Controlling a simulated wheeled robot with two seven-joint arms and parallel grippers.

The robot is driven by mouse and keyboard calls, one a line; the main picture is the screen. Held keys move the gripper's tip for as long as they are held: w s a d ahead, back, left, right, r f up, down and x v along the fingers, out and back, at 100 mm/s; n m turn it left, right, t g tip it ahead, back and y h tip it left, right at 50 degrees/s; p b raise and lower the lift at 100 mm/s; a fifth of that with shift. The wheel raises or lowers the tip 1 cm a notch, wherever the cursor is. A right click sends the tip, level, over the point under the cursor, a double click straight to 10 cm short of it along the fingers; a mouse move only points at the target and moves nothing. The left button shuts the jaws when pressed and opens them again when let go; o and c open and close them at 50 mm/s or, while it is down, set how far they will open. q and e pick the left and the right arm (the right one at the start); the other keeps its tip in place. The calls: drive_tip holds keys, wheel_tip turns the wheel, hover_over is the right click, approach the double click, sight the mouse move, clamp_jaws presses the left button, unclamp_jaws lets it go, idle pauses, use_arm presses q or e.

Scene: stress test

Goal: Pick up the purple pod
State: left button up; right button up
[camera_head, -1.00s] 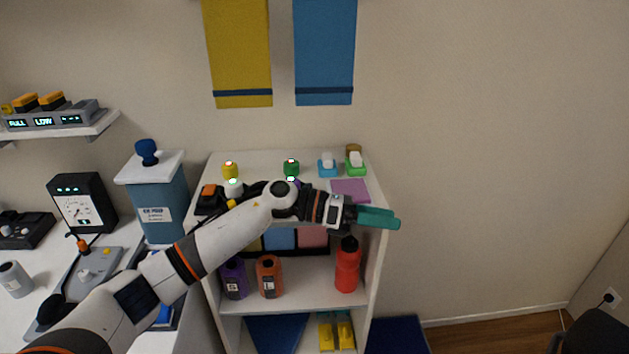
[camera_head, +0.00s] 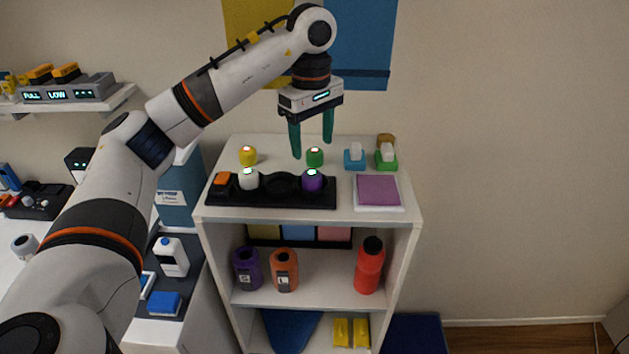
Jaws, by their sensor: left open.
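The purple pod (camera_head: 313,181) sits in the right end of a black tray (camera_head: 270,201) on top of the white shelf unit. Its top is pale and lit. My left gripper (camera_head: 313,146) points down with its two green fingers apart and nothing between them. In the picture it is above the purple pod, and its fingertips show near a green pod (camera_head: 315,157) behind the tray. I cannot tell how far above the shelf top the fingertips are. My right gripper does not show.
A white pod (camera_head: 249,180) and an orange block (camera_head: 221,180) are also on the tray. A yellow pod (camera_head: 248,156) stands behind it. Blue (camera_head: 355,160) and green (camera_head: 387,160) holders and a purple pad (camera_head: 377,190) are to the right. Bottles stand on the shelf below.

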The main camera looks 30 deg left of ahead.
sight(312, 173)
use_arm(q)
wheel_tip(312, 173, down, 2)
drive_tip(key=shift+w+a+f, duration=0.1)
drive_tip(key=shift+f, duration=0.15)
drive_tip(key=shift+f+p, duration=0.3)
drive_tip(key=f, duration=0.1)
drive_tip(key=f+p, duration=0.1)
drive_tip(key=f, duration=0.1)
drive_tip(key=shift+s+f+p, duration=0.2)
drive_tip(key=shift+f+p, duration=0.05)
drive_tip(key=shift+p, duration=0.05)
drive_tip(key=shift+f, duration=0.5)
drive_tip(key=shift+w, duration=0.1)
drive_tip(key=c, duration=1.1)
